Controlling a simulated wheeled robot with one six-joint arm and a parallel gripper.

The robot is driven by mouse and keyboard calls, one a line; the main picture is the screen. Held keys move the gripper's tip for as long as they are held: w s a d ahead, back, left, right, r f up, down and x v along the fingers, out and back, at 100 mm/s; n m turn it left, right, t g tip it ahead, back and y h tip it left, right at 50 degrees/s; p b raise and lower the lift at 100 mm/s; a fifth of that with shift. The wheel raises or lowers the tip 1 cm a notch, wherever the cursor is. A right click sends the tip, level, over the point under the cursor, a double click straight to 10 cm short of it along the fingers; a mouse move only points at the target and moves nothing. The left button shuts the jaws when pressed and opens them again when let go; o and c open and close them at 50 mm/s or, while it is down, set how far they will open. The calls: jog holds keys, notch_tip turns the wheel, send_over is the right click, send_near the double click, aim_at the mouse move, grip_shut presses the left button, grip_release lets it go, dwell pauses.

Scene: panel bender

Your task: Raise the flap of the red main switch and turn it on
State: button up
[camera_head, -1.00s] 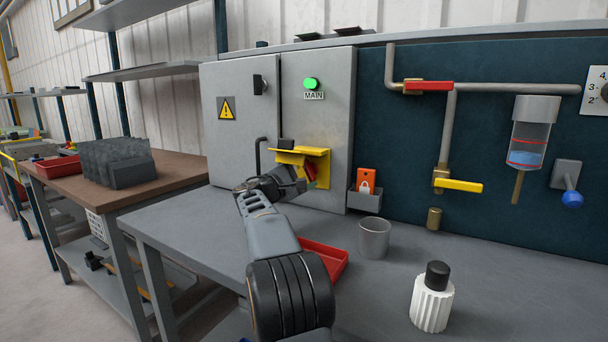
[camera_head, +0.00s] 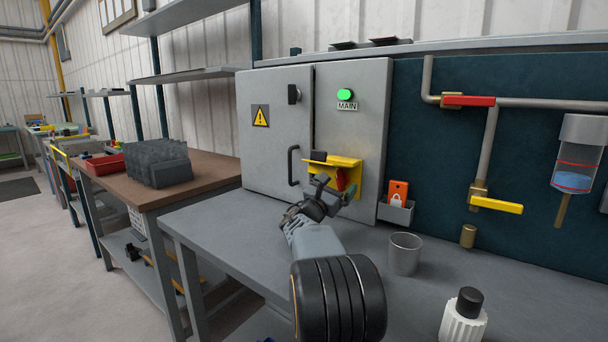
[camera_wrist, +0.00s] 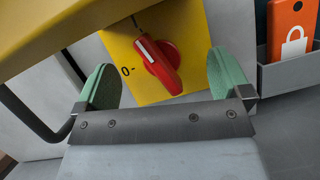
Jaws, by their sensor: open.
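The red main switch (camera_wrist: 163,62) sits on a yellow plate (camera_wrist: 122,50); it also shows in the head view (camera_head: 341,179). Its white line points towards the plate's upper end, away from the "0" mark at the left. The yellow flap (camera_head: 337,162) is raised and juts out above the switch; it fills the upper left of the wrist view (camera_wrist: 50,35). The green lamp (camera_head: 344,94) above the MAIN label is lit. My gripper (camera_head: 334,187) is open, just in front of and below the switch. In the wrist view its green fingers flank the handle with visible gaps.
The grey cabinet (camera_head: 365,130) has a dark door handle (camera_head: 292,166) left of the switch. An orange padlock tag (camera_head: 398,191) stands in a holder to the right. A grey cup (camera_head: 405,254) and a white bottle (camera_head: 463,322) stand on the bench.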

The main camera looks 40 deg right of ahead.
aim_at(337, 182)
jog(key=n+t, duration=0.1)
jog(key=r+n+p, duration=0.1)
jog(key=n, duration=0.1)
jog(key=shift+s+n+t, duration=0.15)
jog(key=shift+n+t, duration=0.15)
jog(key=shift+t, duration=0.1)
jog(key=v, duration=0.4)
jog(key=shift+f, duration=0.25)
jog(key=s+a, duration=0.2)
jog(key=a, duration=0.8)
jog(key=s+a+r+m+g+y+p, duration=0.3)
jog(key=s+a+r+m+y+p, duration=0.7)
jog(key=p, duration=1.4)
jog(key=s+a+m+y, duration=0.1)
jog(key=s+m+y, duration=0.1)
jog(key=m+y, duration=0.1)
jog(key=shift+a+m+y, duration=0.2)
jog(key=shift+m+y, duration=0.1)
jog(key=shift+m, duration=0.4)
